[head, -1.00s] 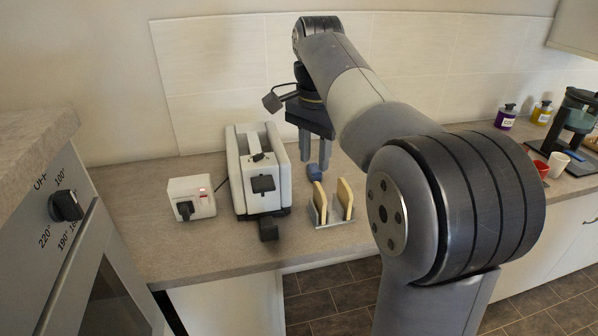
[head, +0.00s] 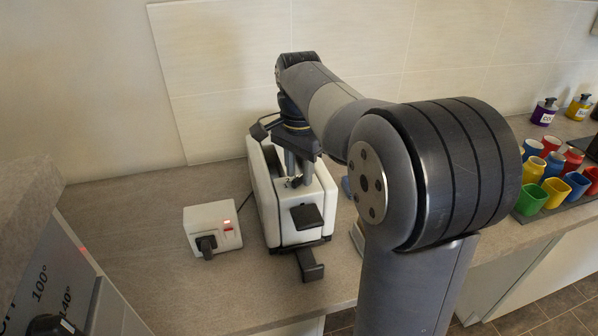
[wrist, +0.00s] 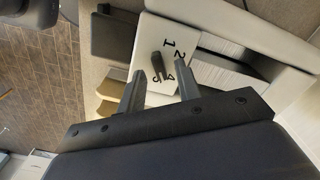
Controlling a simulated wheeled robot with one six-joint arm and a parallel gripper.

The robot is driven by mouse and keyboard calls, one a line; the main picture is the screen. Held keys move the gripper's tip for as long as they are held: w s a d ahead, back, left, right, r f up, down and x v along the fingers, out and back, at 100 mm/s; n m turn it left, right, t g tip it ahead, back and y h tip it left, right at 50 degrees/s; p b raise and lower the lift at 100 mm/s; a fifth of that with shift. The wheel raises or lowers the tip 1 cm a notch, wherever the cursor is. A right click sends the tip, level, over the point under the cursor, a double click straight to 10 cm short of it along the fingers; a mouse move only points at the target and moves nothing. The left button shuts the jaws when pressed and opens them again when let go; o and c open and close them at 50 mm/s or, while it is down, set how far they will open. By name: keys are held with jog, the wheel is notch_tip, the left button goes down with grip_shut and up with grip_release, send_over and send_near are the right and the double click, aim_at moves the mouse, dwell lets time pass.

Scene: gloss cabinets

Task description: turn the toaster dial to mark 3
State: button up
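The white toaster (head: 262,190) stands on the counter, its black lever (head: 306,216) at the near end. My gripper (head: 295,181) points down over the toaster's near top end. I cannot see mark 3 or tell which mark the dial points to. My gripper's fingers (wrist: 161,76) are apart, one on each side of the dial; I cannot tell whether they touch it.
A white socket box (head: 212,226) with a red light and black plug stands left of the toaster. Several coloured cups (head: 556,192) stand at the right. An oven front (head: 75,285) is at the lower left. The counter's left part is clear.

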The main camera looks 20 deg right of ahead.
jog(key=shift+f, duration=0.4)
jog(key=shift+c, duration=0.3)
grip_shut()
